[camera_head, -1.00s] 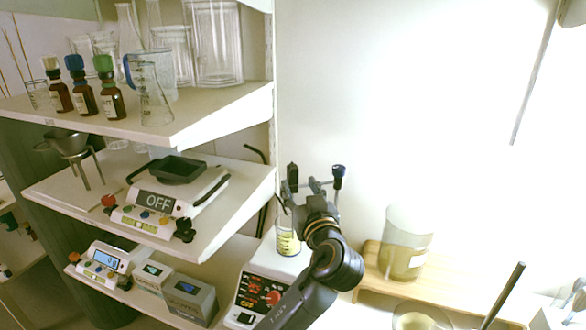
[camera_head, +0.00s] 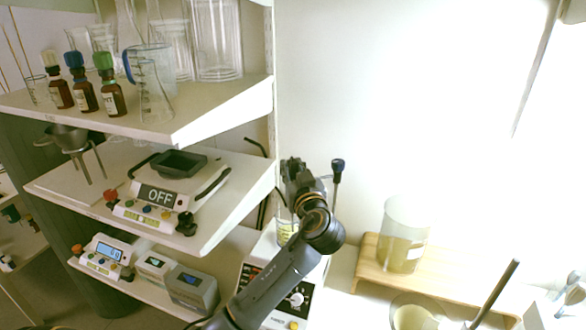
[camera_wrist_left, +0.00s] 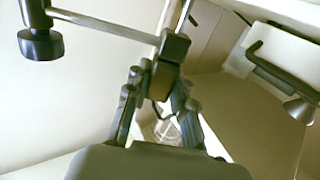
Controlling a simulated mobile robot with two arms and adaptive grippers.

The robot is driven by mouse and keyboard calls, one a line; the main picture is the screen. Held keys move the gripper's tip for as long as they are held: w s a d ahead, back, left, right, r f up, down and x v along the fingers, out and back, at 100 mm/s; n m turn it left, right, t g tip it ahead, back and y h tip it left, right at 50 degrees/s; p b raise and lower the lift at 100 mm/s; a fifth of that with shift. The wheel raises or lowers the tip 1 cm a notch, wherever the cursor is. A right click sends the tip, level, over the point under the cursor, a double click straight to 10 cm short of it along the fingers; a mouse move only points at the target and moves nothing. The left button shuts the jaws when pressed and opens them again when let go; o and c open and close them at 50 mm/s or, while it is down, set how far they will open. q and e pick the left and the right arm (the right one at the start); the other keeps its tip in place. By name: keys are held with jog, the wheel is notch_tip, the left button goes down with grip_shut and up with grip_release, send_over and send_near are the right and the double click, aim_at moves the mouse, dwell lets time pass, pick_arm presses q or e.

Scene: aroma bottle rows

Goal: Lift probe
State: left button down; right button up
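A slim stand rod with a dark knob (camera_head: 338,165) rises behind the hotplate stirrer. In the left wrist view its knob (camera_wrist_left: 40,45) is at the upper left, and a thin bar runs from it to a dark block (camera_wrist_left: 174,47) with a rod above it. I take this block and rod for the probe, but am not sure. My left gripper (camera_head: 292,168) is at that spot. Its fingers (camera_wrist_left: 160,85) stand a little apart on either side just below the block; whether they grip it is unclear. A beaker (camera_head: 286,230) with yellowish liquid is below. My right gripper is out of view.
The hotplate stirrer (camera_head: 300,300) is partly behind my left arm. A shelf unit (camera_head: 225,118) with bottles, glassware and a balance stands close on the left. A large beaker (camera_head: 402,240) on a wooden stand (camera_head: 470,280) is to the right. The wall area between is clear.

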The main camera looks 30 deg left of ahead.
pick_arm(q)
notch_tip(320, 180, up, 10)
jog(key=p, duration=0.4)
jog(key=shift+r, duration=0.1)
jog(key=c, duration=1.3)
grip_release()
jog(key=shift+o, duration=0.9)
jog(key=shift+s+d, duration=0.15)
jog(key=v, duration=1.1)
jog(key=shift+s+d, duration=0.2)
